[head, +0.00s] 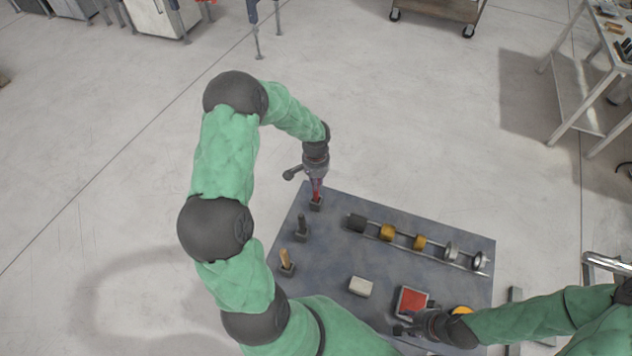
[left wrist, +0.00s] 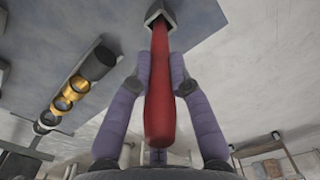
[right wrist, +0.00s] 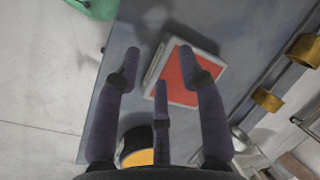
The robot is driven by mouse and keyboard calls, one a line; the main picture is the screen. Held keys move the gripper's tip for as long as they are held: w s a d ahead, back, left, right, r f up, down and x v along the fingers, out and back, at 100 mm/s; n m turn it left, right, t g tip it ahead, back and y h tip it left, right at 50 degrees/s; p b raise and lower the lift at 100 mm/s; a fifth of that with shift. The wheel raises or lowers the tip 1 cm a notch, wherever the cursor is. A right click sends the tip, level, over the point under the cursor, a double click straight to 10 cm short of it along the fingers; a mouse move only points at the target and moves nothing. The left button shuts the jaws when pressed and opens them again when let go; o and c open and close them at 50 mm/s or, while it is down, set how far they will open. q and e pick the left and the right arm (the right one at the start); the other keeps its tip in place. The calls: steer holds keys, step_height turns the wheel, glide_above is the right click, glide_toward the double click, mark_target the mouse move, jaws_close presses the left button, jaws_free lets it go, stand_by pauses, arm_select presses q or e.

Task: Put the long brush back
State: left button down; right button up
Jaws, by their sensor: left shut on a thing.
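A long red handle (left wrist: 160,100) stands between the fingers of my left gripper (left wrist: 160,72). My left gripper (head: 316,184) is shut on this handle at the far left corner of the grey table. The lower end of the handle is at a small dark square holder (head: 316,206), which also shows in the left wrist view (left wrist: 157,13). The end inside the holder is hidden, so I cannot see bristles. My right gripper (right wrist: 160,68) is open and empty, above the table near a red-topped square block (right wrist: 186,76).
On the grey table (head: 335,260), a dark-handled tool (head: 302,226) and a wooden-handled tool (head: 286,260) stand in holders. A rail with black, brass and silver rings (head: 420,243) lies at the back right. A white block (head: 360,286) sits in front. The table's middle is clear.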

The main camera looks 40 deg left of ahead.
arm_select(q)
steer(key=shift+f, duration=0.2)
arm_select(e)
steer(key=shift+f, duration=0.1)
arm_select(q)
steer(key=shift+f, duration=0.2)
arm_select(e)
steer(key=shift+f, duration=0.15)
arm_select(q)
steer(key=c, duration=1.1)
jaws_free()
steer(key=shift+c, duration=0.2)
steer(key=shift+r, duration=0.2)
arm_select(e)
steer(key=shift+r, duration=0.2)
arm_select(q)
step_height(320, 180, up, 12)
steer(key=shift+r+p, duration=0.1)
steer(key=shift+p, duration=0.65)
arm_select(e)
steer(key=shift+r, duration=0.75)
